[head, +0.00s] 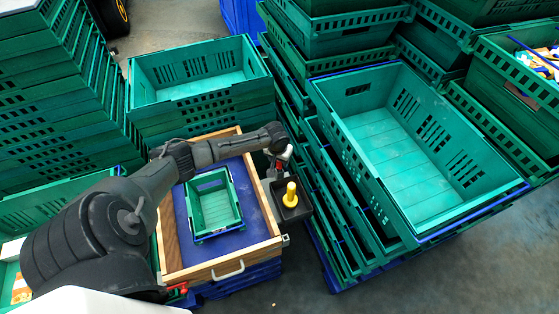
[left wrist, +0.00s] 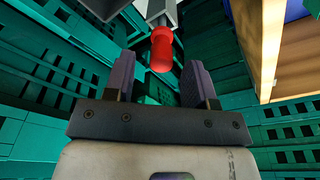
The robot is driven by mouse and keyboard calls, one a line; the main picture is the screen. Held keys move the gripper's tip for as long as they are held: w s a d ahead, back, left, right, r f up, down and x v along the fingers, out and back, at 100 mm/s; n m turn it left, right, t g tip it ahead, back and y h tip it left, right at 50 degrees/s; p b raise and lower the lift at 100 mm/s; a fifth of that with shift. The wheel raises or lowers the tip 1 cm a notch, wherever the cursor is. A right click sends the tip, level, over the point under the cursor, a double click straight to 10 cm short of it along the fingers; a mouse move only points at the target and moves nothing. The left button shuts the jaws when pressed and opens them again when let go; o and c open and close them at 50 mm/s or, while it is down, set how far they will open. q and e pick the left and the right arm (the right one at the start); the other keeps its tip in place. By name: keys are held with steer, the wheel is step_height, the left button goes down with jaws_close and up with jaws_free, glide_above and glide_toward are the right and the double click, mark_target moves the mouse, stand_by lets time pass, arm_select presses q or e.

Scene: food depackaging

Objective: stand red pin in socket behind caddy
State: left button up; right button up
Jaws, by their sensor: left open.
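The red pin (left wrist: 162,50) shows in the left wrist view between the two fingers of my left gripper (left wrist: 160,68). The fingers are open, with gaps visible on both sides of the pin. The pin's upper end in that view meets a grey fitting (left wrist: 155,8); I cannot tell whether it is seated there. In the head view my left gripper (head: 280,160) is at the right side of the wooden-framed box, just behind the black caddy (head: 304,211). A yellow pin (head: 291,194) stands upright in the caddy. My right gripper is not in view.
The wooden-framed box (head: 262,248) has a blue top with a small green crate (head: 214,208) on it. Tall stacks of green crates (head: 395,150) stand close on the right, with more behind and at left. Grey floor (head: 300,285) shows at the front.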

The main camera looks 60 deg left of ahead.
arm_select(q)
step_height(320, 180, up, 9)
steer(key=s+p, duration=0.1)
steer(key=p, duration=0.1)
steer(key=s+d+f+m, duration=0.2)
steer(key=s+d, duration=0.1)
steer(key=d, duration=0.4)
steer(key=s+d+f+m+h, duration=0.1)
steer(key=s+d+f+m, duration=0.1)
steer(key=s+d, duration=0.35)
steer(key=s+d+f+m, duration=0.2)
steer(key=d, duration=0.7)
steer(key=s+d+r+m+t, duration=0.1)
steer(key=s+d+r, duration=0.3)
steer(key=s+d, duration=0.1)
steer(key=s+d+r+m+t, duration=0.1)
steer(key=s+d+r+m, duration=0.1)
steer(key=s+d, duration=0.3)
steer(key=s+r, duration=0.1)
steer(key=s, duration=0.1)
steer(key=shift+s+r, duration=0.35)
steer(key=shift+r, duration=0.05)
